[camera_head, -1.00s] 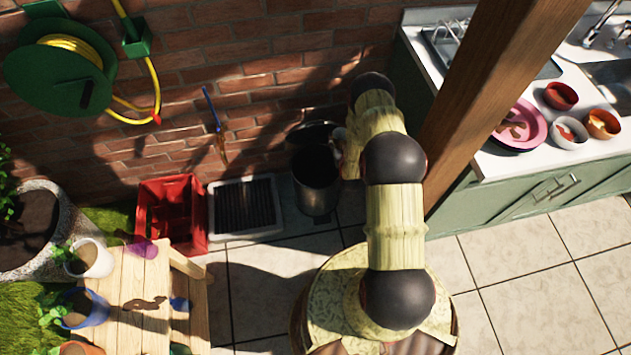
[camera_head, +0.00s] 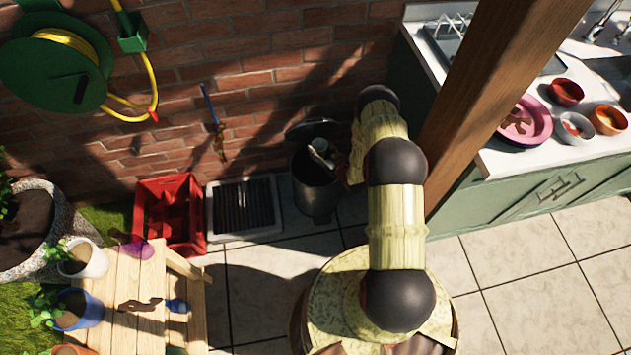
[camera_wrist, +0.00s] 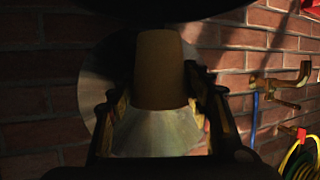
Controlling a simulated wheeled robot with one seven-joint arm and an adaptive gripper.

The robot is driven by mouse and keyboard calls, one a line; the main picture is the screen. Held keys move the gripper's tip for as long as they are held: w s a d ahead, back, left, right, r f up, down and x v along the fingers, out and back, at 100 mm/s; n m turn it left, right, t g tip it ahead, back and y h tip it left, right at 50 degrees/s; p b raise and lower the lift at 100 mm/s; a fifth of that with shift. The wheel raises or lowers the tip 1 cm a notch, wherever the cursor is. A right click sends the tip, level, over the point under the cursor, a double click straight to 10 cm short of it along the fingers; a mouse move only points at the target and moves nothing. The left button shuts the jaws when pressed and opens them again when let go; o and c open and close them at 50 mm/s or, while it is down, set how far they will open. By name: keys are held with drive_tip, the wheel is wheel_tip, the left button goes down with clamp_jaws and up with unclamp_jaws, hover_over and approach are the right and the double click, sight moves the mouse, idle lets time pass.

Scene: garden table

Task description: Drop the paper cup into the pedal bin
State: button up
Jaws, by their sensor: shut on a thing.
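The pedal bin (camera_head: 317,200) is a grey metal cylinder standing on the tiles against the brick wall, with its lid (camera_head: 298,130) raised at the back. My gripper (camera_head: 322,152) is above the bin's open mouth in the head view. In the wrist view my gripper (camera_wrist: 160,105) is shut on the paper cup (camera_wrist: 160,68), a tan tapered cup between the two dark fingers. A round pale metal surface, apparently the bin's lid or rim, shows behind the cup. In the head view I cannot clearly tell the cup from the gripper.
A red crate (camera_head: 170,213) and a grey drain grate (camera_head: 244,208) lie left of the bin. A brass tap (camera_head: 220,143) is on the wall above. A wooden post (camera_head: 490,95) and a green counter (camera_head: 540,185) stand to the right, a wooden table (camera_head: 140,300) at lower left.

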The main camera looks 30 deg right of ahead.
drive_tip(key=shift+f+b, duration=0.7)
drive_tip(key=shift+f, duration=0.75)
drive_tip(key=o, duration=0.8)
drive_tip(key=v, duration=0.7)
drive_tip(key=shift+s+r, duration=0.1)
drive_tip(key=shift+s, duration=0.1)
